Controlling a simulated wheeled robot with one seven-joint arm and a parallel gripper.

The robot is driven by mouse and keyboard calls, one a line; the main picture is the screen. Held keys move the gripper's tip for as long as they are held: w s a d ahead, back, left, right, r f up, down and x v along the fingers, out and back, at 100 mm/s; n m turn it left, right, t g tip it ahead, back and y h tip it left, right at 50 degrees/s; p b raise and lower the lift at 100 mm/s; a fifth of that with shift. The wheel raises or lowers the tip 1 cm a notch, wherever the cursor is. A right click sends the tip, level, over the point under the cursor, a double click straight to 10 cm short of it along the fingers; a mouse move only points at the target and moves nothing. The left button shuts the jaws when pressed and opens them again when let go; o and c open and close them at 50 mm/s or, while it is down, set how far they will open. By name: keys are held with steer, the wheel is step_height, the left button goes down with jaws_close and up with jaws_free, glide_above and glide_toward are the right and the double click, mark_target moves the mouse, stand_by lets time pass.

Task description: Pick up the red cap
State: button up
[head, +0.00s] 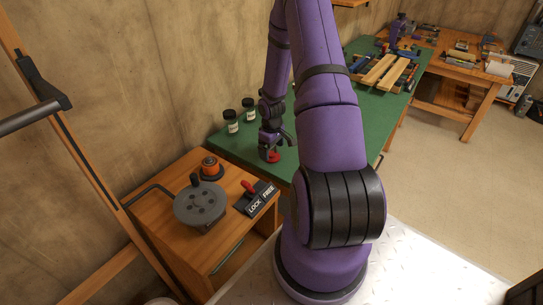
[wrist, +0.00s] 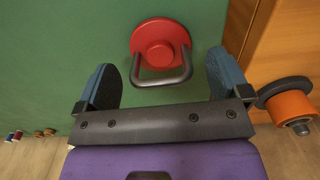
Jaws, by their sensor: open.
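The red cap (wrist: 157,36) is a round red disc with a dark grey wire handle, lying on the green tabletop. In the wrist view it is at the top middle, just beyond and between the fingertips. In the head view the red cap (head: 273,156) shows small, just below my gripper (head: 270,150). My gripper (wrist: 165,78) is open, its two blue-padded fingers spread wide on either side of the handle. Nothing is between the pads except the view of the handle. I cannot tell the exact height of the fingers above the table.
Two dark-lidded jars (head: 231,121) stand left of the gripper on the green table (head: 212,146). A wooden cabinet (head: 152,207) in front holds a grey round crank device (head: 200,205), an orange roller (head: 211,168) and a LOCK/FREE lever (head: 256,198). Wooden boards (head: 380,70) lie farther back.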

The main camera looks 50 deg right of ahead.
steer(key=shift+f, duration=0.9)
steer(key=c, duration=1)
steer(key=shift+r, duration=0.1)
